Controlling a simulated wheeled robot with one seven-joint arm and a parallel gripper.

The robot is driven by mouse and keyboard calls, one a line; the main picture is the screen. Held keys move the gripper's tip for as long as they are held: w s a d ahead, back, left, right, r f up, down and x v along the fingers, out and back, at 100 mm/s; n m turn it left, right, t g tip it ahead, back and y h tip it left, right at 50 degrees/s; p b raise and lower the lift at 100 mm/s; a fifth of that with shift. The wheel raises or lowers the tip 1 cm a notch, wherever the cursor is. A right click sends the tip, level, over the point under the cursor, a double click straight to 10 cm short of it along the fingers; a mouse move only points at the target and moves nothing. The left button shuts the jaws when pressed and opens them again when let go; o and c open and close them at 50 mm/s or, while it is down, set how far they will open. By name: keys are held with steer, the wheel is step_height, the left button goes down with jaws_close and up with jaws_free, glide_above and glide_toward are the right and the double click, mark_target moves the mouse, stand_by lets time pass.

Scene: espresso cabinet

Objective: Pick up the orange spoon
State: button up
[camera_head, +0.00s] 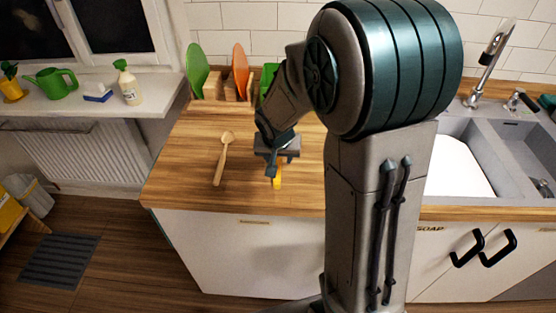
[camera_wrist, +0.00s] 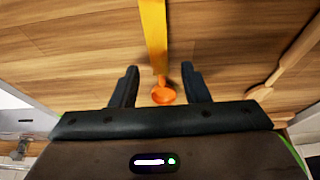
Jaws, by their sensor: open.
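The orange spoon lies on the wooden countertop. In the wrist view its yellow-orange handle (camera_wrist: 153,35) runs up to the top edge, and its orange bowl (camera_wrist: 163,95) shows between the two fingers. My gripper (camera_wrist: 159,72) is open, with one finger on each side of the spoon and nothing held. In the head view my gripper (camera_head: 278,163) is low over the counter and hides most of the spoon; only a yellow piece of the spoon (camera_head: 278,179) shows below it. I cannot tell the exact height of the fingers above the counter.
A wooden spoon (camera_head: 222,158) lies on the counter (camera_head: 180,165) to the left. Green (camera_head: 198,68) and orange (camera_head: 240,70) boards stand in a rack at the back. The sink (camera_head: 465,160) is at the right, beyond my arm. The counter's front edge is close to my gripper.

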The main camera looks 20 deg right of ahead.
steer(key=shift+w+f, duration=0.2)
steer(key=shift+f, duration=0.35)
jaws_close()
steer(key=shift+r, duration=0.2)
